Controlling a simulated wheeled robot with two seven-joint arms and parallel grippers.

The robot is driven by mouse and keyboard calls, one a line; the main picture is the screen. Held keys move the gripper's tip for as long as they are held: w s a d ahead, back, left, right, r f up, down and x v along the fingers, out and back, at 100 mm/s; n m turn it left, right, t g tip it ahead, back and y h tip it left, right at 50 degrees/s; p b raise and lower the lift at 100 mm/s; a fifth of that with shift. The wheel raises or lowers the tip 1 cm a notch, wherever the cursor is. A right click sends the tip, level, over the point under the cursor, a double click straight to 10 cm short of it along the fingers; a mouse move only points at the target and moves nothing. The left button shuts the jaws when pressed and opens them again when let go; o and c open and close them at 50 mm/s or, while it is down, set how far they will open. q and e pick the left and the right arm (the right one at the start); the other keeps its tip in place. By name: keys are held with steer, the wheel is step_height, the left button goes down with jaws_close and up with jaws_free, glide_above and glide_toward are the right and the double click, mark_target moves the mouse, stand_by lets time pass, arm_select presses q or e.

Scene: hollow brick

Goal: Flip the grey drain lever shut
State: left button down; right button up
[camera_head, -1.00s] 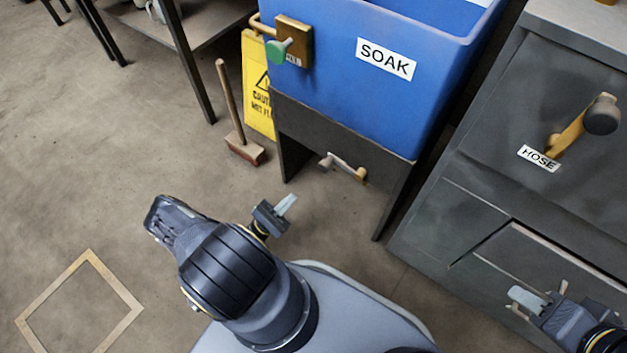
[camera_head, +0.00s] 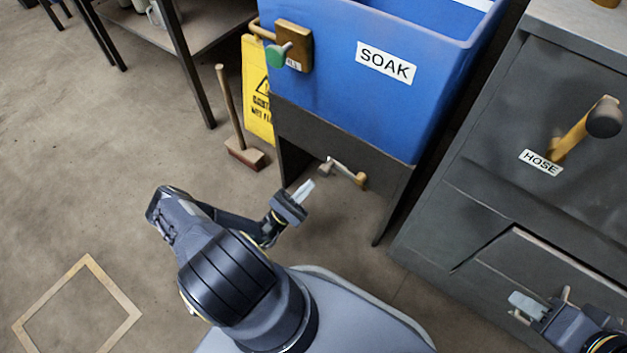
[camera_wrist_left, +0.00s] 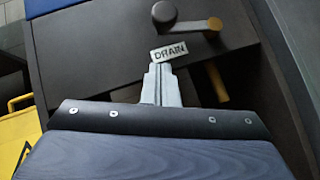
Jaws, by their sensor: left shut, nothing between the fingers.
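The drain lever (camera_head: 345,171) is low under the blue tub, with a grey knob at its left end and a brass mount at its right. In the left wrist view the lever (camera_wrist_left: 190,24) lies roughly level above the DRAIN label (camera_wrist_left: 168,52), a brass pipe stub below its mount. My left gripper (camera_head: 306,190) is shut and empty, below and left of the lever in the head view. In the wrist view its fingertips (camera_wrist_left: 160,72) point at the label, apart from the lever. My right gripper (camera_head: 527,305) is at lower right; its finger gap is unclear.
The blue SOAK tub (camera_head: 360,95) sits on a dark stand, with a green-knobbed brass valve (camera_head: 290,48) on it. A grey cabinet (camera_head: 470,215) with a HOSE lever (camera_head: 585,128) stands right. A brush (camera_head: 244,152) and yellow sign (camera_head: 257,90) stand left. The floor ahead is open.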

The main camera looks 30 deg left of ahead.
arm_select(q)
steer(key=shift+w+d+r, duration=0.15)
steer(key=shift+d+r, duration=0.2)
steer(key=shift+r, duration=0.45)
steer(key=shift+w+d+r, duration=0.1)
steer(key=shift+d+r, duration=0.25)
steer(key=shift+r, duration=0.4)
steer(key=shift+w+d+r, duration=0.15)
steer(key=shift+d+r, duration=0.2)
steer(key=shift+r, duration=0.45)
steer(key=shift+r, duration=0.1)
steer(key=shift+a+r+m+g+h+p, duration=0.1)
steer(key=shift+r+m+g+h+p, duration=0.35)
steer(key=shift+m, duration=0.25)
steer(key=shift+a+r+m+g+h+p, duration=0.1)
steer(key=shift+r+m+g+h+p, duration=0.2)
steer(key=shift+m+h+p, duration=0.3)
step_height(320, 180, up, 11)
steer(key=m+g+p, duration=1.1)
steer(key=m+p, duration=0.4)
steer(key=p, duration=0.7)
glide_above(319, 171)
steer(key=s+d, duration=0.1)
steer(key=d, duration=0.3)
steer(key=shift+s+d+y+p, duration=0.25)
steer(key=shift+d+y+p, duration=0.2)
steer(key=shift+d, duration=0.3)
